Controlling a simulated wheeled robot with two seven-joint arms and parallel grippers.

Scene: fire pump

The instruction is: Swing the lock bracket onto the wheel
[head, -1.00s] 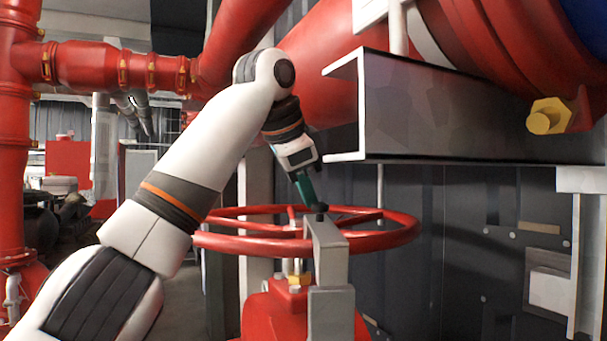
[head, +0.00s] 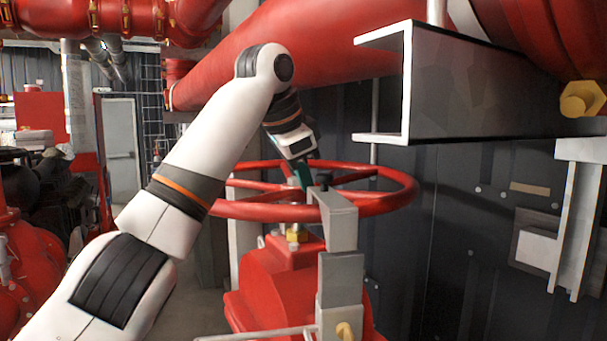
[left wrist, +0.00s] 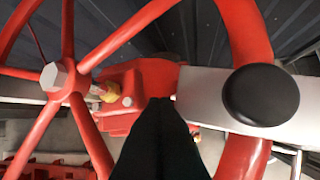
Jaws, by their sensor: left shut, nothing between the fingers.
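The red handwheel (head: 395,198) lies nearly flat on top of the red valve body (head: 270,285). The grey lock bracket (head: 341,232) stands at the wheel's near side, its upper arm reaching over the near rim. A black knob (head: 322,178) shows just behind the bracket's top. My left gripper (head: 303,176) points down over the wheel, shut and empty, just left of the knob. In the left wrist view, the dark shut fingers (left wrist: 160,125) lie between the hub and the rim, with the knob (left wrist: 262,95) to their right. Contact cannot be told. My right gripper is out of view.
A grey steel channel beam (head: 430,90) juts out above and right of the wheel. A large red pipe (head: 290,50) runs behind my left arm. A dark panelled wall (head: 400,260) stands behind the wheel. A yellow bolt (head: 582,99) is at far right.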

